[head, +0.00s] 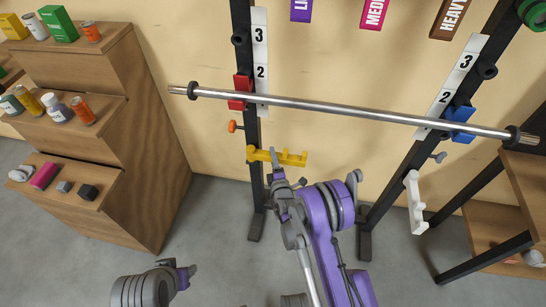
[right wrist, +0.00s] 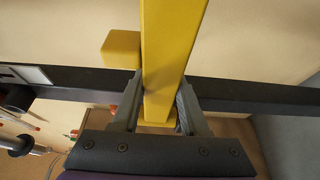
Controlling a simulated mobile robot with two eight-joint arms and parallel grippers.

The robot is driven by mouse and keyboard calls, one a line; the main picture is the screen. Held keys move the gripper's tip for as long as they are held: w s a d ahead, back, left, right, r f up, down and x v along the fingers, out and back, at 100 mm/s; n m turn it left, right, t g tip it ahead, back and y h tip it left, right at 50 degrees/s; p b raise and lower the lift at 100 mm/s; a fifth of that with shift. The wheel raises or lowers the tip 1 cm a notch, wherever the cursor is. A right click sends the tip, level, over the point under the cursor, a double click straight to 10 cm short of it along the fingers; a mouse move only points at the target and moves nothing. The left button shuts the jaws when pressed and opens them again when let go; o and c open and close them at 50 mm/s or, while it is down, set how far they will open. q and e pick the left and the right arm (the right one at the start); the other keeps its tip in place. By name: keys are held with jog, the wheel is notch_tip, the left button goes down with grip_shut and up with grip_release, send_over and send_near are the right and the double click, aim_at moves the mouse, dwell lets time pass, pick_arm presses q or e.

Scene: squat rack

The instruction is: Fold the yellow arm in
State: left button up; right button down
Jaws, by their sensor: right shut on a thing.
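The yellow arm (head: 292,158) is on the left upright (head: 250,130) of the squat rack, low down, and points to the right. In the right wrist view the yellow arm (right wrist: 170,55) runs between the fingers, with a block-shaped peg at its side. My right gripper (head: 281,182) is shut on the yellow arm, below the bar; the fingers (right wrist: 158,112) touch it on both sides. My left gripper (head: 189,272) is low in the head view, away from the rack; its fingers are too small to read.
A barbell (head: 330,109) rests across the red holder (head: 240,92) and blue holder (head: 459,120). A white arm (head: 414,202) juts out by the right upright. A stepped wooden shelf (head: 150,140) with several items stands left, and a wooden shelf (head: 528,180) stands right.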

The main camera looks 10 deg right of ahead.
dwell(0.3)
jog(key=shift+c, duration=2.1)
grip_release()
jog(key=shift+w, duration=0.1)
jog(key=s+b, duration=0.7)
jog(key=s, duration=0.3)
jog(key=shift+s+d+b, duration=0.25)
jog(key=shift+s+b, duration=0.1)
jog(key=shift+s, duration=0.05)
jog(key=shift+r, duration=0.1)
